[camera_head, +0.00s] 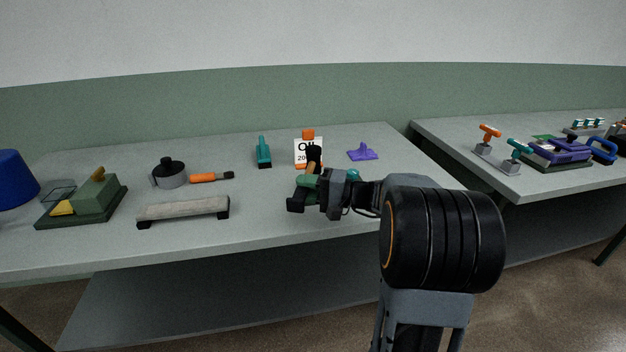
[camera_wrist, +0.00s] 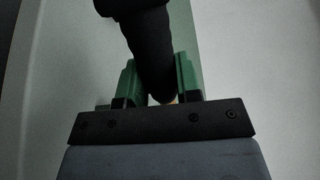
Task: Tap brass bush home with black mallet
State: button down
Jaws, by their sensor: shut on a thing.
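My gripper (camera_head: 309,183) is above the front right part of the near table, its green fingers shut on the black mallet (camera_head: 313,156). In the head view, a dark rounded part of the mallet stands up above the fingers. In the wrist view, the mallet (camera_wrist: 150,48) runs between the green fingers and widens at the top edge; its full shape is cut off. At the far left, a green stepped block (camera_head: 92,202) has a brass-coloured piece (camera_head: 97,174) on top and a yellow piece (camera_head: 62,208) at its front. I cannot tell which is the brass bush.
A grey bar on black feet (camera_head: 183,208) lies between the block and my gripper. Behind are a grey round pot (camera_head: 169,175), an orange-handled tool (camera_head: 208,177), a teal tool (camera_head: 263,153), an oil container (camera_head: 308,137) and a purple piece (camera_head: 362,152). A blue object (camera_head: 14,180) stands far left.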

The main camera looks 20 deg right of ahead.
jog(key=shift+r, duration=0.25)
jog(key=shift+r+p, duration=1.35)
jog(key=shift+r, duration=1.15)
